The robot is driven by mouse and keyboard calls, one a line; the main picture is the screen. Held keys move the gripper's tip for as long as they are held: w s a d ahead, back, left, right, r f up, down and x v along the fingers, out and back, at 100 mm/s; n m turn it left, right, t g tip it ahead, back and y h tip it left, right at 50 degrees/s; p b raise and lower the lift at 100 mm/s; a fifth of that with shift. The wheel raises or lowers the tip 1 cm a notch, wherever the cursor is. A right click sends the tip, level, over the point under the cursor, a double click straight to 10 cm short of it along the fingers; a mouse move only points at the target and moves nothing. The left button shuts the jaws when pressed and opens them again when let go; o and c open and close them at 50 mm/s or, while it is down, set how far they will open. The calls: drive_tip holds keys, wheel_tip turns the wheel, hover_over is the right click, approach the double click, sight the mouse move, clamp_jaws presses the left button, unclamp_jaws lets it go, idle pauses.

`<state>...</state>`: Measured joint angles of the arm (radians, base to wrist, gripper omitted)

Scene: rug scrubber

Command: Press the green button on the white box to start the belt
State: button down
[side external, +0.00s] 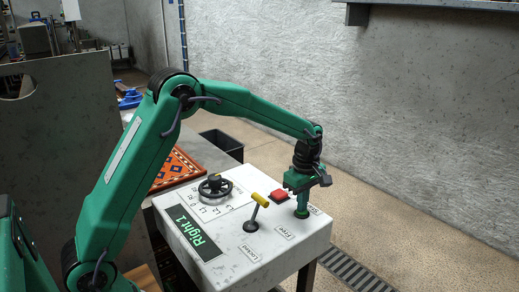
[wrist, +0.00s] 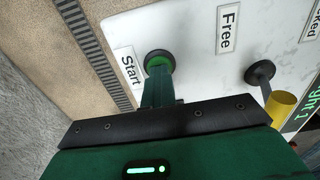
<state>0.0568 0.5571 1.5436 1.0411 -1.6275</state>
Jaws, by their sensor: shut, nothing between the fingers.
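The white box (side external: 235,245) has a sloped top with controls. The green button (side external: 300,214) is at its far right corner, beside a label that reads "Start" in the wrist view. My gripper (side external: 303,207) points down right over the button, with its fingertips at or just above it; I cannot tell whether they press it. In the wrist view my shut gripper (wrist: 158,72) overlaps the green button (wrist: 157,58), hiding part of it; its green face and dark rim show beyond the fingertips. Nothing is held.
A red button (side external: 280,196) sits close beside my gripper. A yellow-tipped lever (side external: 258,203) stands nearer the middle, and a black handwheel (side external: 215,186) is at the back left. A patterned rug (side external: 178,168) lies behind the box. A floor grate (side external: 350,268) runs at right.

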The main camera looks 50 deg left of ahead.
wheel_tip(320, 180, up, 14)
drive_tip(key=shift+f, duration=0.25)
drive_tip(key=shift+w, duration=0.1)
idle(0.6)
drive_tip(key=s+a+r+m+t, duration=0.1)
drive_tip(key=s+r+m+t, duration=0.15)
drive_tip(key=s+m, duration=0.4)
drive_tip(key=s+a+r+m+t, duration=0.1)
drive_tip(key=s+r+m, duration=0.2)
drive_tip(key=s, duration=0.7)
drive_tip(key=s+f+m+t, duration=0.1)
drive_tip(key=s+f+m, duration=0.1)
drive_tip(key=s+m, duration=0.2)
drive_tip(key=s+f+m+t, duration=0.1)
drive_tip(key=s+f+m, duration=0.2)
drive_tip(key=s, duration=0.5)
drive_tip(key=shift+s+a+f+m, duration=0.3)
drive_tip(key=shift+a+m, duration=0.15)
drive_tip(key=shift+m, duration=0.3)
